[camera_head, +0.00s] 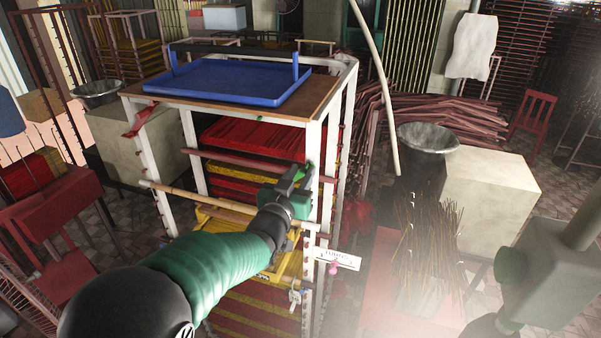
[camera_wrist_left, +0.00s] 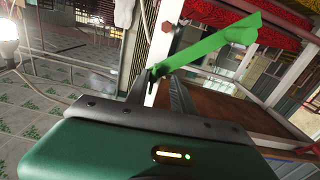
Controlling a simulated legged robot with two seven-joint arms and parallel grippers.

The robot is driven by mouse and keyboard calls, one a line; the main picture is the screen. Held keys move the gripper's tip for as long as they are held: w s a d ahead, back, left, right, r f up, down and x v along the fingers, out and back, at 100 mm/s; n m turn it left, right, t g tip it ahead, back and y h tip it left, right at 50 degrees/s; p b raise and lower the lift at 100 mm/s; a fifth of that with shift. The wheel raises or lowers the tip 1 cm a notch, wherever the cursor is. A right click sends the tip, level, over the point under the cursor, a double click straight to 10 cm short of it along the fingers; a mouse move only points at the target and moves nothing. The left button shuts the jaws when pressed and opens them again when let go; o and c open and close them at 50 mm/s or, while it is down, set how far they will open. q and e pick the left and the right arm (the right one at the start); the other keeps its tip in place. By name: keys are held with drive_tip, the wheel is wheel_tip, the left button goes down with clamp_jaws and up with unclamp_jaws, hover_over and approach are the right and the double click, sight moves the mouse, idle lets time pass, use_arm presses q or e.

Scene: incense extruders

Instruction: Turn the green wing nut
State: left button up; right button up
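The green wing nut (camera_wrist_left: 210,46) shows in the left wrist view, on a bolt at the white post of the rack; one long wing slopes down left and another rises to the upper right. In the head view only a small green piece of it (camera_head: 311,164) shows beyond the fingers. My left gripper (camera_wrist_left: 165,76) is at the nut, its dark fingers apart, with the lower wing's end close to the fingertips. I cannot tell whether they touch it. In the head view the left gripper (camera_head: 298,176) is beside the rack's front right post.
The white rack (camera_head: 349,88) holds a blue tray (camera_head: 232,82) on top and red and yellow trays below. A wooden pole (camera_head: 200,199) crosses its front. A metal bowl (camera_head: 428,138), a bundle of sticks (camera_head: 428,235) and a green machine (camera_head: 545,270) stand to the right.

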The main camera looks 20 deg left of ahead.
use_arm(q)
drive_tip(key=shift+d+r, duration=0.15)
drive_tip(key=shift+d, duration=0.55)
clamp_jaws()
drive_tip(key=shift+f+m+b, duration=0.15)
drive_tip(key=shift+m+b, duration=2.8)
drive_tip(key=shift+b, duration=0.65)
drive_tip(key=shift+f+m+b, duration=0.15)
drive_tip(key=shift+m+b, duration=2.75)
drive_tip(key=shift+b, duration=0.65)
drive_tip(key=shift+f+m+b, duration=0.15)
drive_tip(key=shift+m+b, duration=2.8)
drive_tip(key=shift+b, duration=0.65)
use_arm(e)
drive_tip(key=s+x, duration=0.2)
drive_tip(key=x, duration=0.8)
drive_tip(key=s+d+f+x, duration=0.1)
drive_tip(key=s+x, duration=0.1)
drive_tip(key=x, duration=0.9)
drive_tip(key=shift+s, duration=0.5)
use_arm(q)
drive_tip(key=shift+d, duration=0.1)
use_arm(e)
drive_tip(key=shift+f, duration=0.1)
